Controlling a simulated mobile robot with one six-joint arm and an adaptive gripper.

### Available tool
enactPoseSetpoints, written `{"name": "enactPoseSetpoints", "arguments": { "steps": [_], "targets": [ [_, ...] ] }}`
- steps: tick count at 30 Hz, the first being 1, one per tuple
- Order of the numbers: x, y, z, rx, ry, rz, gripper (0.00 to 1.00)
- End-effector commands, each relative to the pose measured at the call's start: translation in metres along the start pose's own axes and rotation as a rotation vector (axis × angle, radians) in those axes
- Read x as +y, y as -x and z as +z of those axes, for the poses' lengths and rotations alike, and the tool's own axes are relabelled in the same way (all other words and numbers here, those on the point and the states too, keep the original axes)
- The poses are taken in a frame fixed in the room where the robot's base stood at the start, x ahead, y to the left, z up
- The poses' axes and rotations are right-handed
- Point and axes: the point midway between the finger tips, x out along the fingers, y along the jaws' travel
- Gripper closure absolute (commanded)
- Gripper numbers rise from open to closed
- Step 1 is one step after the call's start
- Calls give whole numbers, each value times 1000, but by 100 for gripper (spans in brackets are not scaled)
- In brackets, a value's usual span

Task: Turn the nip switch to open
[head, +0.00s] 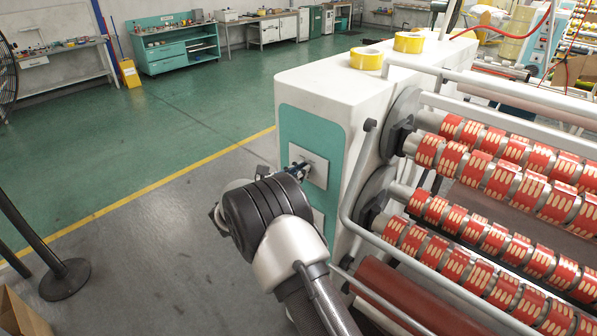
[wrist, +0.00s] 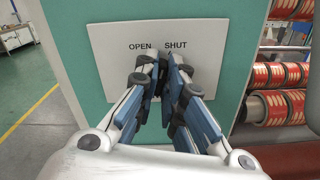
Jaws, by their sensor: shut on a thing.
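The nip switch's white plate (wrist: 105,62) is on the teal side panel of the machine. It carries the words OPEN, on the left, and SHUT, on the right. My gripper (wrist: 161,72) reaches to the plate just below these words, its two blue-padded fingers close together and shut on the nip switch. The fingers hide the switch knob, so I cannot tell which word it points to. In the head view the plate (head: 318,169) shows at the machine's end, with my gripper (head: 298,170) against it, partly hidden by my wrist.
The white machine housing (head: 340,85) bears two yellow tape rolls (head: 366,58) on top. To its right are rollers with red tape reels (head: 480,170) and a grey bent rail (head: 352,190) close to my arm. Open floor lies to the left, with a black post (head: 64,278).

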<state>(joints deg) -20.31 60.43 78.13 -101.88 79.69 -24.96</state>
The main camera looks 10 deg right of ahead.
Motion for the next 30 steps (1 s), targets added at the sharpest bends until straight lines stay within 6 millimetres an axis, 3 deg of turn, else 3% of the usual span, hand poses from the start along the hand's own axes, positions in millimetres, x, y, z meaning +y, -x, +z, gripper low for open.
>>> {"name": "enactPoseSetpoints", "arguments": {
  "steps": [18,30],
  "targets": [
    [3,0,0,0,561,1,100],
    [3,0,0,-1,767,1,100]
  ]
}}
